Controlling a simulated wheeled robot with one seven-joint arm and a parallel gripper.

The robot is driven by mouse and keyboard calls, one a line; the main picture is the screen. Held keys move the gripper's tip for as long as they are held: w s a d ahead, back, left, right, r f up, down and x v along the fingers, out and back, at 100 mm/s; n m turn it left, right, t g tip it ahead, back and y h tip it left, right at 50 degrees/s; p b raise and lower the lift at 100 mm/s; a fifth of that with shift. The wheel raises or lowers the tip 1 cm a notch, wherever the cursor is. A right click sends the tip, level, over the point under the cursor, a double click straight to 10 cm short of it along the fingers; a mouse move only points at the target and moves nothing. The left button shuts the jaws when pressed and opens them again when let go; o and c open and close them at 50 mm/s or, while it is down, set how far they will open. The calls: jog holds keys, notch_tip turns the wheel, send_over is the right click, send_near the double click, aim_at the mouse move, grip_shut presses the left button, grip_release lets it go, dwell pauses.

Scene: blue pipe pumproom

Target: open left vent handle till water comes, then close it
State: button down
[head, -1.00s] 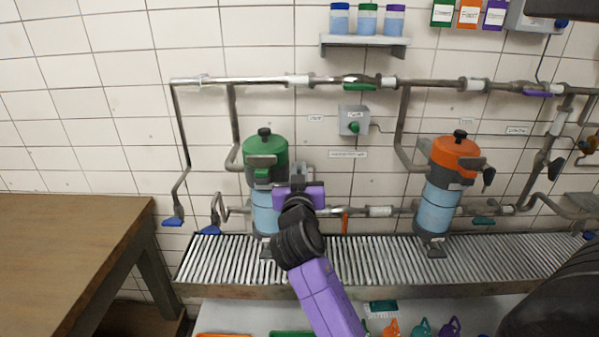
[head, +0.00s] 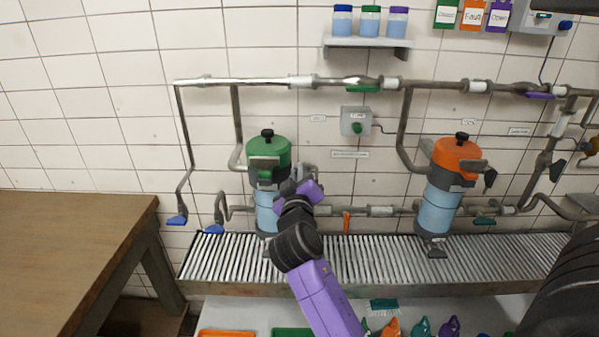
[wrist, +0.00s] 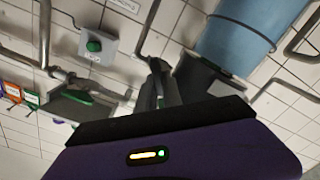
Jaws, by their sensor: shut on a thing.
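The left filter housing has a green cap (head: 269,150) and a blue clear body (head: 266,208), and stands upright over the slatted bench. My gripper (head: 303,175) is at the right side of its dark head, shut on the left vent handle. The handle itself is mostly hidden behind my purple wrist. In the wrist view, my gripper's dark fingers (wrist: 157,86) reach up beside a dark block under a blue cylinder (wrist: 237,35). I cannot make out any water at the vent.
A second housing with an orange cap (head: 457,153) stands to the right. A grey box with a green button (head: 357,127) is on the wall. Pipes with blue handles (head: 177,219) hang at left. A wooden table (head: 70,240) fills the left side; the slatted bench (head: 345,270) is mostly clear.

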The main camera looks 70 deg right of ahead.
dwell(0.3)
jog(key=c, duration=1.5)
grip_release()
jog(key=shift+a, duration=0.1)
jog(key=shift+f, duration=0.1)
